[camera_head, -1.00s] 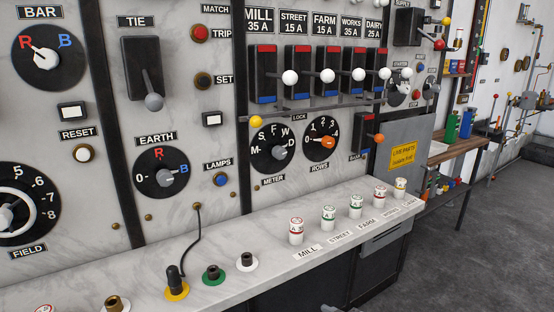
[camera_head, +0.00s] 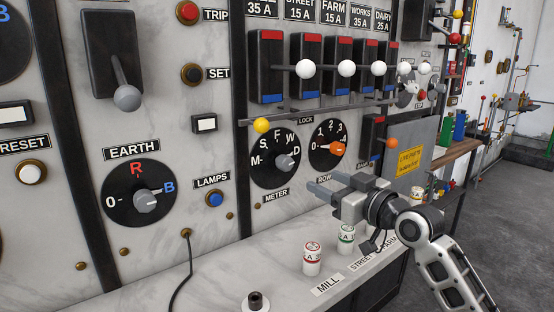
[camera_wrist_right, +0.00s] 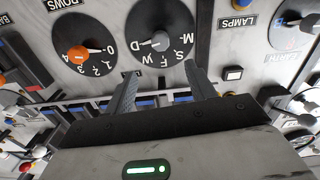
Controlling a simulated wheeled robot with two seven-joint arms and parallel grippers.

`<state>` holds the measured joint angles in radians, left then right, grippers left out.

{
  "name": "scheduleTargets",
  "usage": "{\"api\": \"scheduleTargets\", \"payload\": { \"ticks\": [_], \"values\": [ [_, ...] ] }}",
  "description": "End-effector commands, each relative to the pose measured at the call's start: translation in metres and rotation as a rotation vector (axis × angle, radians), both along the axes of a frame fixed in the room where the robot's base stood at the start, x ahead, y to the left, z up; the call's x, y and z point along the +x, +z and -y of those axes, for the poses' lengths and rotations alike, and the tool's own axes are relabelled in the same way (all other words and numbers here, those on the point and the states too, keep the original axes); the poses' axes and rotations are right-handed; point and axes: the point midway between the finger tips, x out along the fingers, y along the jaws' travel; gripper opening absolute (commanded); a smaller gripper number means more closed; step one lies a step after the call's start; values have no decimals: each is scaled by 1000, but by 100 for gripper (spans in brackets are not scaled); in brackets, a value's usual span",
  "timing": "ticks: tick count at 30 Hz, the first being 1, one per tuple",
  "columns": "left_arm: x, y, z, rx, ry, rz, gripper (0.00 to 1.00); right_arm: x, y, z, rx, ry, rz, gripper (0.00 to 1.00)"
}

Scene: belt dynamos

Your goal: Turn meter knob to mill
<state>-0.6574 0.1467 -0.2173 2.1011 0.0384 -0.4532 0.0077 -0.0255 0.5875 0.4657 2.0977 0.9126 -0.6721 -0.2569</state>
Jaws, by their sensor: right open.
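The meter knob (camera_head: 285,162) is a grey knob on a round black dial (camera_head: 262,174) lettered M, S, F, W, D. Its pointer is turned to the right, toward D. My right gripper (camera_head: 321,181) is open and empty, lower right of the dial, with its fingers pointing left toward the panel. In the right wrist view the picture is upside down; the meter knob (camera_wrist_right: 160,42) shows beyond the open fingers (camera_wrist_right: 168,92), and nothing is between them. My left gripper is not in view.
The orange rows knob (camera_head: 337,149) sits right of the meter dial. A yellow-ended lock bar (camera_head: 262,125) runs above both dials. White fuse holders (camera_head: 312,258) stand on the ledge below. The panel left of the meter dial holds the earth knob (camera_head: 147,201).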

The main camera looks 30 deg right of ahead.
Motion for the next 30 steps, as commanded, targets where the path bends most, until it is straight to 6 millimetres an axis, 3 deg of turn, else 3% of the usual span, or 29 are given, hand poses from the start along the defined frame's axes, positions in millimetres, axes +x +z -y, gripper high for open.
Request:
{"api": "scheduleTargets", "payload": {
  "ticks": [8, 18, 24, 30],
  "values": [
    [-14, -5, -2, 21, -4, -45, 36, 53, 4, -5, 5, 0, 4, 55],
    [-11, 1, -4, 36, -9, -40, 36, 123, 2, -10, 3, 0, 1, 55],
    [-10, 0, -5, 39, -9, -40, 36, 145, 0, -12, 2, 1, 0, 55],
    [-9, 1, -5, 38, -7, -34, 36, 151, -1, -13, 1, 1, 0, 55]
  ]
}}
